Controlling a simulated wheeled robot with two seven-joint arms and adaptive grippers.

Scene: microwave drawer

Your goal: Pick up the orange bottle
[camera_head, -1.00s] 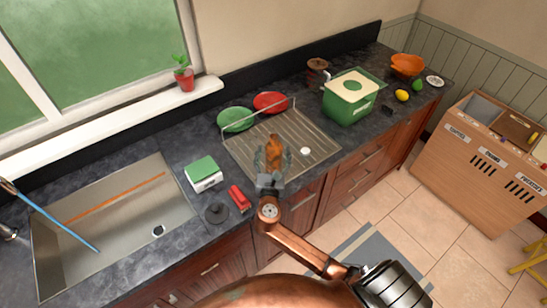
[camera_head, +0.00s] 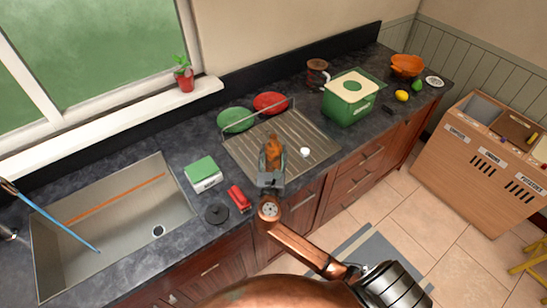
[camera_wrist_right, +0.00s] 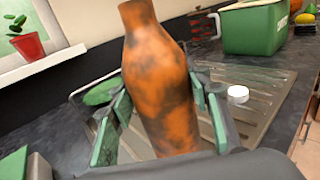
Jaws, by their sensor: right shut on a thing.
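The orange bottle (camera_head: 272,146), mottled with dark patches, is upright over the metal drainboard (camera_head: 309,137). My right gripper (camera_head: 272,158) is around it, with its fingers closed in on the bottle from both sides. In the right wrist view the bottle (camera_wrist_right: 160,85) fills the middle, between the green-padded fingers (camera_wrist_right: 165,115). Its base is hidden by the gripper, so I cannot tell whether it touches the drainboard. My left gripper is not in view.
A small white lid (camera_head: 305,152) lies right of the bottle. Green (camera_head: 236,119) and red (camera_head: 270,102) plates stand behind it. A green bin (camera_head: 350,98) is to the right. A sponge box (camera_head: 203,173), red item (camera_head: 239,198) and sink (camera_head: 115,225) are left.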

